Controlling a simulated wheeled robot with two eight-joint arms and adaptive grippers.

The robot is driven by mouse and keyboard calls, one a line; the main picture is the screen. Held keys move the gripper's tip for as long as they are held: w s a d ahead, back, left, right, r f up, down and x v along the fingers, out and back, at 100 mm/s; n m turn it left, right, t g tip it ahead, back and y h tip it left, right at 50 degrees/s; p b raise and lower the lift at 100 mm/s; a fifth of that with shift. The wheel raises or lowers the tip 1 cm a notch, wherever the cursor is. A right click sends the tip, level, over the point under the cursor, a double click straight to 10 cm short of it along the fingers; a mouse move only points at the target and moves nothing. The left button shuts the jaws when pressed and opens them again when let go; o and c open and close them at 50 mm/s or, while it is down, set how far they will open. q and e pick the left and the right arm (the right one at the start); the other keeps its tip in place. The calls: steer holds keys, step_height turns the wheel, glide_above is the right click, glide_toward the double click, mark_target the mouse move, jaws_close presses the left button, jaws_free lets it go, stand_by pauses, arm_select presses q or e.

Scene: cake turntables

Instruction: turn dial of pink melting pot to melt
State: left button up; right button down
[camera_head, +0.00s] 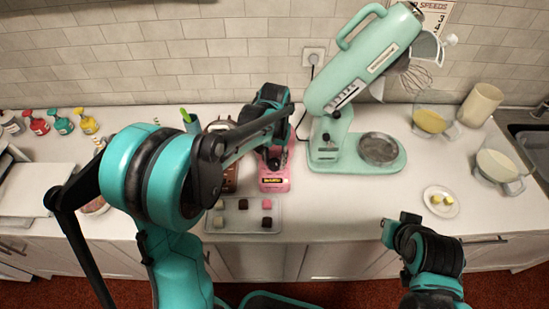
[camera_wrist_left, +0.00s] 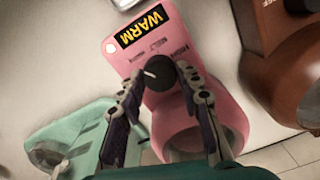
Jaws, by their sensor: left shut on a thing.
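The pink melting pot (camera_head: 273,184) stands on the counter below the mixer, partly hidden by my left arm. The left wrist view shows its pink front (camera_wrist_left: 177,40) close up, with a yellow and black WARM label. Its round black dial (camera_wrist_left: 160,82) has a white pointer mark facing the left side of the picture. My left gripper (camera_wrist_left: 160,76) is shut on the dial, one finger on each side. In the head view this gripper (camera_head: 274,158) is over the pot. My right gripper (camera_head: 398,222) is at the counter's front edge, away from the pot; its finger opening is unclear.
A brown pot (camera_head: 230,180) stands close beside the pink one. A clear tray (camera_head: 228,225) with several small cubes lies in front. The mint stand mixer (camera_head: 330,140) stands behind right. A plate (camera_head: 430,205) with yellow pieces and bowls are at right.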

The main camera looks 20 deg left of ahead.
mark_target(275, 162)
arm_select(q)
steer(key=m, duration=0.5)
steer(key=shift+m, duration=0.3)
steer(key=m, duration=0.5)
steer(key=shift+m+p, duration=0.4)
steer(key=o, duration=1.2)
steer(key=shift+c, duration=0.2)
steer(key=shift+r, duration=0.15)
step_height(275, 162, up, 8)
steer(key=shift+f, duration=0.1)
